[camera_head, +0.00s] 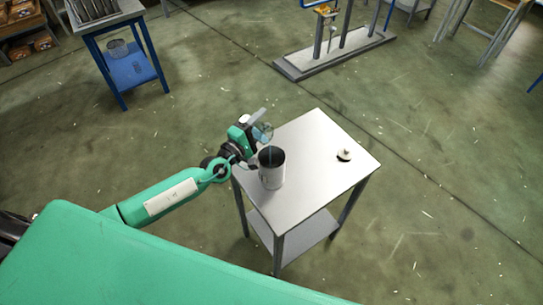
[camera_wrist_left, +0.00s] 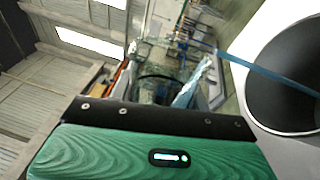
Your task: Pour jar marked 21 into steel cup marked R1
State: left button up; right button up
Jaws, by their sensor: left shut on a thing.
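The steel cup (camera_head: 271,173) stands upright on the small metal table (camera_head: 315,145), with a dark open mouth. It fills the right of the left wrist view (camera_wrist_left: 292,72). My left gripper (camera_head: 254,121) is shut on a clear glass jar (camera_head: 264,133), held tilted above the cup's left rim. The jar also shows in the left wrist view (camera_wrist_left: 160,62), through its see-through wall. A thin blue stream (camera_wrist_left: 262,69) runs from the jar's mouth into the cup. The marks on jar and cup cannot be read. My right gripper is not in view.
A small pale object with a dark knob (camera_head: 344,155) lies on the table's right part. The rest of the tabletop is bare. A blue-framed stand (camera_head: 128,68) is at the back left, and a grey rig base (camera_head: 335,55) is at the back.

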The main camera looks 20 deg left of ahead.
pick_arm(q)
jog(key=shift+d+f+m, duration=0.15)
jog(key=shift+f+m, duration=0.1)
jog(key=shift+m, duration=0.35)
dwell(0.6)
jog(key=shift+d+r+m, duration=0.1)
jog(key=shift+r+m, duration=0.05)
jog(key=shift+m, duration=0.25)
